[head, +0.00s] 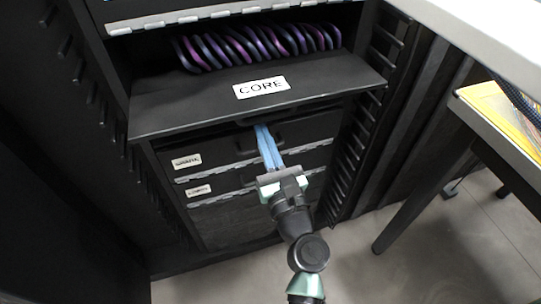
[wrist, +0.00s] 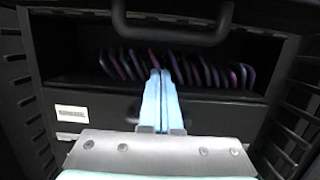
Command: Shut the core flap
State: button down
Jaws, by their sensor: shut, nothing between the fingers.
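The core flap (head: 200,102) is a dark panel that stands out from the rack in the head view, lying open and roughly level. Its white CORE label (head: 261,88) faces up. My gripper (head: 262,128) is shut and empty, its light blue fingers pointing toward the rack with their tips just below the flap's front edge. I cannot tell whether they touch it. In the wrist view the closed fingers (wrist: 160,80) point at the rack, and a dark handle (wrist: 172,36) hangs above them. Most of the flap's underside is hidden in the head view.
Purple-blue cable loops (head: 255,45) sit in the compartment behind the flap. Labelled dark panels (head: 215,159) with metal strips lie below. Slotted rack posts (head: 358,130) flank both sides. A table (head: 470,105) stands at right. Floor in front is clear.

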aim_at(262, 100)
jog(key=shift+s+d+r+p, duration=0.2)
jog(key=shift+s+r, duration=0.2)
jog(key=shift+r, duration=0.3)
jog(key=shift+s+d+r+p, duration=0.15)
jog(key=shift+s+r, duration=0.25)
jog(key=shift+r, duration=0.25)
jog(key=shift+r+p, duration=0.2)
jog(key=shift+p, duration=0.2)
jog(key=shift+s+r+p, duration=0.15)
jog(key=shift+p, duration=0.8)
